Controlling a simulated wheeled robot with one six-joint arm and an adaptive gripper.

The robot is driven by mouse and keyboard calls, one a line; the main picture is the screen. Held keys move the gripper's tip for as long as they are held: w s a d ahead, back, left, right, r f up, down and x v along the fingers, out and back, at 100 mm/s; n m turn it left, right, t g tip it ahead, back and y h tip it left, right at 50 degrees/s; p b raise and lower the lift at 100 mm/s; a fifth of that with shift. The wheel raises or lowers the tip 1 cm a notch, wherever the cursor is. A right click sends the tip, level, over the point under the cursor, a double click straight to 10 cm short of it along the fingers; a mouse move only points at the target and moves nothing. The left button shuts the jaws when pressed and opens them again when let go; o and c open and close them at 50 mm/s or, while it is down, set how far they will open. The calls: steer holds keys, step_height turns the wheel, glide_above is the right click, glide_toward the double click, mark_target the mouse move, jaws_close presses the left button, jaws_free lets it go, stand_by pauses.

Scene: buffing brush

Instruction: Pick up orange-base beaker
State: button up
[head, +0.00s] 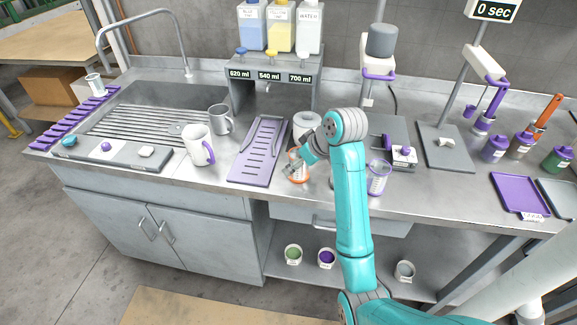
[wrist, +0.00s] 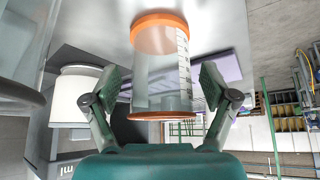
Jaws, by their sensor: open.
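The orange-base beaker (head: 299,173) is a clear glass with an orange base, standing upright on the steel counter in front of the white canister. In the wrist view the beaker (wrist: 162,75) shows large, with its orange base at the top of the picture and its orange-brown rim lower down. My gripper (head: 291,168) is at the beaker in the head view. In the wrist view my gripper (wrist: 162,82) is open, one finger on each side of the beaker. A gap shows by the right finger; I cannot tell whether the left finger touches.
A purple-base beaker (head: 378,178) stands right of my arm. A purple slotted tray (head: 258,150) lies to the left, with a white mug (head: 198,146) beyond it. A white canister (head: 306,125) stands close behind the beaker. The counter's front edge is near.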

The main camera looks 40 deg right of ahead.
steer(key=shift+f, duration=0.15)
steer(key=c, duration=1.3)
steer(key=shift+w, duration=0.1)
